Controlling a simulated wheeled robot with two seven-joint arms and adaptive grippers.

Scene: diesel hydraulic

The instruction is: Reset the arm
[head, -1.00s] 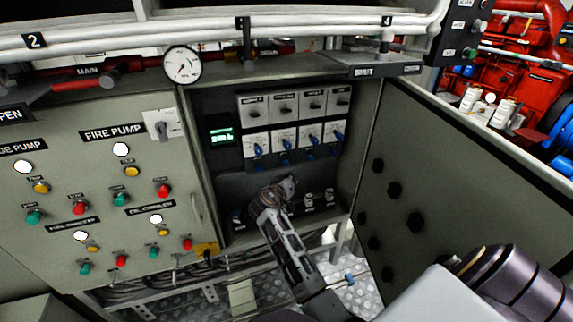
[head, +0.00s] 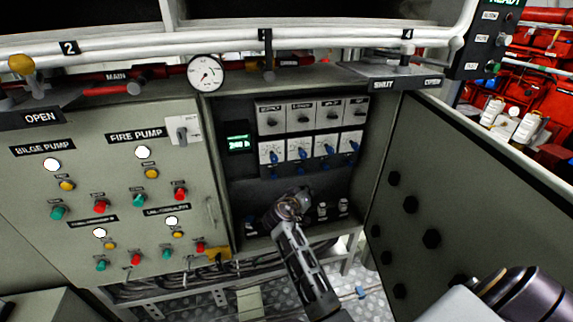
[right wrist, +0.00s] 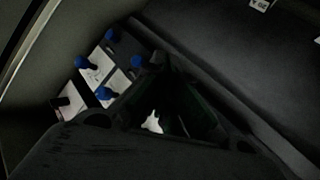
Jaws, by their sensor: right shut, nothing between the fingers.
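My right gripper (head: 288,204) reaches into the open grey cabinet, in front of its lower part and below a row of blue-handled breaker switches (head: 325,147). It is shut and empty; its fingertips are partly hidden by the wrist in the head view. In the right wrist view, the dark fingers (right wrist: 165,65) come together, and several blue switch handles (right wrist: 106,93) show to their left. That view is very dark. My left gripper is not in view.
The cabinet's open door (head: 430,195) stands to the right of the arm. A control panel (head: 110,120) with coloured buttons is at the left. White pipes (head: 220,45) and a gauge (head: 206,73) run above. Red machinery (head: 550,90) stands at the far right.

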